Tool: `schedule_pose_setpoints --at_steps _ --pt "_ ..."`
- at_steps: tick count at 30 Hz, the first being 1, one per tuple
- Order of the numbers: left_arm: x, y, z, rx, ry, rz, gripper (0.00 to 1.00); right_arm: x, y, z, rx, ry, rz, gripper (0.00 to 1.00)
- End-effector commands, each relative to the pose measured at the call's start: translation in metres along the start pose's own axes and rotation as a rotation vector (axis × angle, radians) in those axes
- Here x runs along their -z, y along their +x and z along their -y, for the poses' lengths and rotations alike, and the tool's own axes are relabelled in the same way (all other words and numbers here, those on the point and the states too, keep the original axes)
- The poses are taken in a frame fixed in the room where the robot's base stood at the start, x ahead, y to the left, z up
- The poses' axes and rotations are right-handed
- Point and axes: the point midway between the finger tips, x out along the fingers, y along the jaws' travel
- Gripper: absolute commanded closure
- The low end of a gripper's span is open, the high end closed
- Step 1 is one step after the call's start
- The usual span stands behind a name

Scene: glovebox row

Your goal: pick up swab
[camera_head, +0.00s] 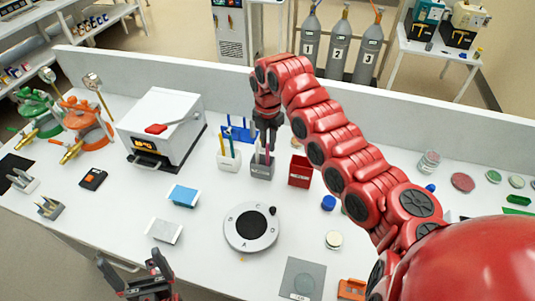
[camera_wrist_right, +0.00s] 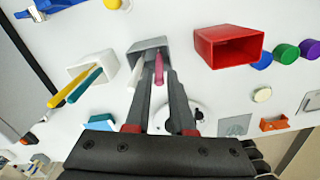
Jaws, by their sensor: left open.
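A grey holder (camera_head: 262,169) stands mid-table with a pink stick (camera_head: 267,158) and a white stick (camera_head: 257,158) upright in it; which one is the swab is not clear. My right gripper (camera_head: 267,135) points down just above the holder. In the right wrist view, the pink stick (camera_wrist_right: 159,68) shows between the fingertips of my right gripper (camera_wrist_right: 160,80), with a gap between the fingers. The white stick (camera_wrist_right: 135,74) is beside the left finger, and the grey holder (camera_wrist_right: 148,45) is beyond. My left gripper (camera_head: 140,280) is open and empty at the table's front edge.
A white holder (camera_head: 229,161) with yellow and teal sticks stands left of the grey holder. A red box (camera_head: 300,170) stands close on its right. A blue rack (camera_head: 240,130) is behind. A round white device (camera_head: 251,227) lies in front. A white machine (camera_head: 161,125) stands further left.

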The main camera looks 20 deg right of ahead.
Motion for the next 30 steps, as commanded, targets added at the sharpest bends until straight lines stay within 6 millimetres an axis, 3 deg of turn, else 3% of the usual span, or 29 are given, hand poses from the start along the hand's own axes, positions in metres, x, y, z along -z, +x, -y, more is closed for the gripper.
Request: schedule_pose_setpoints --at_steps 7,12,18,22,30 --pt "0.005 0.03 0.002 0.0 0.0 0.0 0.0 0.003 0.022 0.0 0.005 0.0 -0.005 0.78" --pt "0.006 0.037 0.002 0.0 0.0 0.0 0.0 0.002 0.049 0.001 0.006 0.002 -0.005 0.78" --pt "0.006 0.035 0.002 0.0 0.0 0.0 0.0 0.001 0.052 -0.001 0.002 0.001 -0.001 0.78" --pt "0.006 0.035 0.002 0.0 0.0 0.0 0.0 0.001 0.052 -0.001 0.002 0.001 -0.001 1.0" --pt "0.006 0.035 0.002 0.0 0.0 0.0 0.0 0.001 0.051 -0.001 0.001 0.001 -0.001 1.0"
